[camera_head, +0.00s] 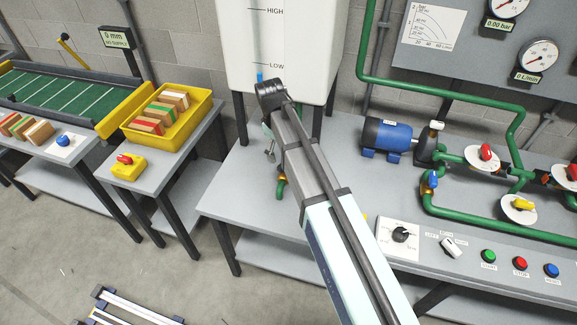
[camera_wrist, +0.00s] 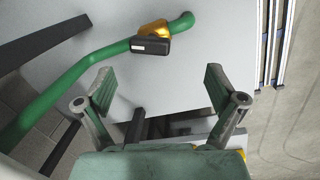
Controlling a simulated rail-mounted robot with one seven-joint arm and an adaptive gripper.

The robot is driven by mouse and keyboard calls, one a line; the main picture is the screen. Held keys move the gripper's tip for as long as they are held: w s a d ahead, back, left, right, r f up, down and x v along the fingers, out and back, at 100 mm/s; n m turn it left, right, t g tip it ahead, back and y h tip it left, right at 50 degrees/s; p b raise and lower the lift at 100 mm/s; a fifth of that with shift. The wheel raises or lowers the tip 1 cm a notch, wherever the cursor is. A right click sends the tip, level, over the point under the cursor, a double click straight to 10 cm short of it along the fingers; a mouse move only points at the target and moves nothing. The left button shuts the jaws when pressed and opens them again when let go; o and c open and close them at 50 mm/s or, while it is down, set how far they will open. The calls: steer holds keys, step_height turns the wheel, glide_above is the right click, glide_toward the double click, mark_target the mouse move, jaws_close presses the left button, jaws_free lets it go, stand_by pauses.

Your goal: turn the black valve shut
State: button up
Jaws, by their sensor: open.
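The black valve handle (camera_wrist: 156,47) sits on a brass valve body (camera_wrist: 153,29) on a green pipe (camera_wrist: 85,64) in the wrist view. The handle has a small white label and lies close to the line of the pipe. My gripper (camera_wrist: 160,88) is open, with nothing between its two fingers. The valve shows beyond the fingertips, above the gap between them, apart from both. My arm hides most of the gripper there, and I cannot make out the black handle.
A white tank (camera_head: 290,45) stands behind my arm on the grey bench. A blue motor (camera_head: 387,136), green pipes with coloured valves, and a front panel with a black knob (camera_head: 400,234) and buttons are to the right. A yellow crate (camera_head: 190,128) of blocks stands left.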

step_height(320, 180, up, 8)
steer(key=w+d+m+y+b, duration=0.1)
steer(key=w, duration=0.2)
steer(key=f+p, duration=0.3)
steer(key=f, duration=1.4)
steer(key=shift+s+f, duration=0.1)
steer(key=shift+s, duration=0.1)
steer(key=c, duration=1.1)
